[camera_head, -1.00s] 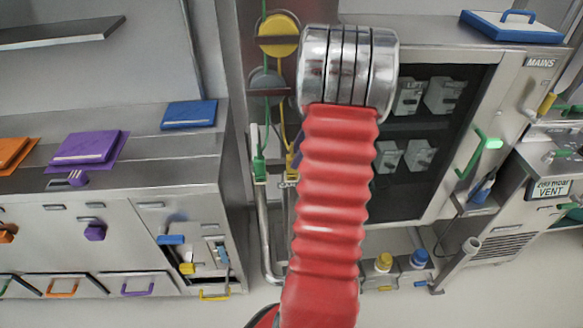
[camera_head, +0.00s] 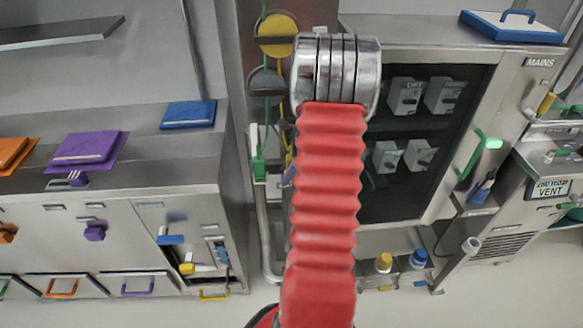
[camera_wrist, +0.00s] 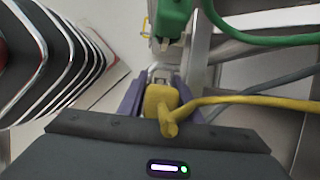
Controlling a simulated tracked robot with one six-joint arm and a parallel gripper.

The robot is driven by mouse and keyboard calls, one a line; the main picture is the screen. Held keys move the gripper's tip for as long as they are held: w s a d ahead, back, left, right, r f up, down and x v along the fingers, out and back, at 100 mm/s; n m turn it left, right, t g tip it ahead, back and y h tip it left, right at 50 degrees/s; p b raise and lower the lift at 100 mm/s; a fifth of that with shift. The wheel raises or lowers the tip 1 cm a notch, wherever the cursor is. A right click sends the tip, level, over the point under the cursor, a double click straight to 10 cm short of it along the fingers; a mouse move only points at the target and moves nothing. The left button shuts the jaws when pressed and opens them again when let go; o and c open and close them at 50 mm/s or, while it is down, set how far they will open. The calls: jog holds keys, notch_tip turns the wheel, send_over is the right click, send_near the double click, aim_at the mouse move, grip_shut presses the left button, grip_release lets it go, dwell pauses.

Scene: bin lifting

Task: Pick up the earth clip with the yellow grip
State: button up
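The earth clip with the yellow grip (camera_wrist: 160,102) is in the middle of the wrist view, with a yellow cable (camera_wrist: 235,101) running from it to the right. The two purple fingers of my gripper (camera_wrist: 160,98) stand on either side of the yellow grip, very close to it. I cannot tell whether they press on it. In the head view my red arm hides most of the clip, and a purple bit of my gripper (camera_head: 288,178) shows at its left edge. A green-gripped clip (camera_wrist: 172,18) hangs just beyond in the wrist view; it also shows in the head view (camera_head: 259,166).
A yellow reel (camera_head: 276,36) and a grey reel (camera_head: 266,82) are on the wall above the clips. A metal cabinet with a dark front (camera_head: 425,120) stands close on the right, with a green handle (camera_head: 487,143). A counter (camera_head: 110,170) stands on the left.

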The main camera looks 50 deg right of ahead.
aim_at(287, 157)
jog(key=shift+c, duration=0.4)
grip_shut()
jog(key=shift+r, duration=0.15)
notch_tip(287, 157, up, 10)
jog(key=shift+f, duration=0.1)
dwell(0.6)
jog(key=shift+s, duration=0.1)
dwell(0.8)
